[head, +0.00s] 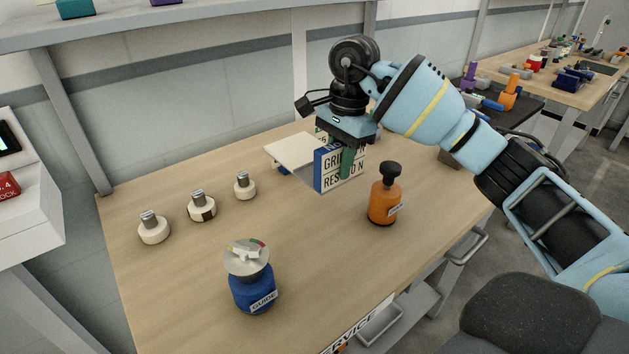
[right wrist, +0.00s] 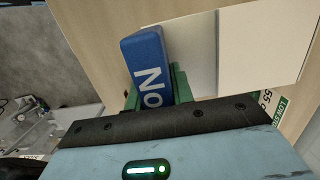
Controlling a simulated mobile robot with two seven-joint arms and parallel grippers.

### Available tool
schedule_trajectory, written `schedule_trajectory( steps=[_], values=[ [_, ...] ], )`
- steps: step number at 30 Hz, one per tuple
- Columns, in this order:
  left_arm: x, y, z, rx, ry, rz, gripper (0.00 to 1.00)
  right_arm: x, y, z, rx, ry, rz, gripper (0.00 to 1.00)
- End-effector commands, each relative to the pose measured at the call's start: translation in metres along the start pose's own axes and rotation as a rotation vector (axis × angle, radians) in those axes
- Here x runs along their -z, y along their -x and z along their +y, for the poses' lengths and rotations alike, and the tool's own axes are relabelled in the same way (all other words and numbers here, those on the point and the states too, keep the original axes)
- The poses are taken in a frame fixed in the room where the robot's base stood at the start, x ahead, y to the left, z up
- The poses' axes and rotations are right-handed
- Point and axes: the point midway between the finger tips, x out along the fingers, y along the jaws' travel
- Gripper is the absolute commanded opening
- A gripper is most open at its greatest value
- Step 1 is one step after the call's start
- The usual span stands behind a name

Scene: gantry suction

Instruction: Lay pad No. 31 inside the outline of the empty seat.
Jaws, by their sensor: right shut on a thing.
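My right gripper (head: 338,164) is shut on a blue block (head: 319,170), above the far part of the workbench. White labels on the block read partly "GRIP" and "REST", with a green finger across them. In the right wrist view the block (right wrist: 148,62) sits between green fingers and shows "No"; no number 31 is readable. A flat white plate (head: 290,149) lies beside the block, and it also shows in the right wrist view (right wrist: 262,50). I cannot tell whether plate and block are joined. No seat outline can be made out. My left gripper is out of view.
Three white round pieces with metal posts (head: 202,207) stand in a row at left. A blue "GUIDE" pot with a metal disc (head: 251,291) stands in front, and an orange pot with a black knob (head: 383,203) at right. The bench (head: 310,245) between them is clear.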

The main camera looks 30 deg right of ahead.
Motion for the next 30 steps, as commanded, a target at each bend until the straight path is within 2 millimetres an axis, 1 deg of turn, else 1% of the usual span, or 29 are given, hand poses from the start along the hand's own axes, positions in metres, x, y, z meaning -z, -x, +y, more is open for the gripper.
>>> schedule_trajectory(
  steps=[3,5,8,12,15,18,23,25,30],
  values=[
    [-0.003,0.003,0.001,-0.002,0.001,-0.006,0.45,0.000,0.001,0.000,0.004,0.001,-0.001,0.00],
    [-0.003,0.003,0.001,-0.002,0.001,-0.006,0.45,0.000,-0.002,0.000,0.003,0.000,-0.001,0.00],
    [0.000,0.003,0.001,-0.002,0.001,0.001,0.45,0.002,-0.017,0.000,0.001,0.000,-0.001,0.00],
    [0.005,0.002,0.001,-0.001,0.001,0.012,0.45,0.005,-0.041,0.000,0.002,-0.001,0.000,0.00],
    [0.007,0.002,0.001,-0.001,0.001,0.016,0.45,0.006,-0.053,0.000,0.003,0.000,-0.001,0.00],
    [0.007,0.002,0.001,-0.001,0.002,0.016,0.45,0.007,-0.059,-0.001,0.005,0.000,-0.001,0.00],
    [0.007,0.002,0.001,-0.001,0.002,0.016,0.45,0.007,-0.061,-0.001,0.005,0.001,-0.001,0.00],
    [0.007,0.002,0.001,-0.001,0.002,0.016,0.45,0.008,-0.065,-0.001,0.004,0.001,0.000,0.00],
    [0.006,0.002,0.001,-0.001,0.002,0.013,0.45,0.010,-0.086,0.000,0.001,0.001,-0.001,0.00]
  ],
)
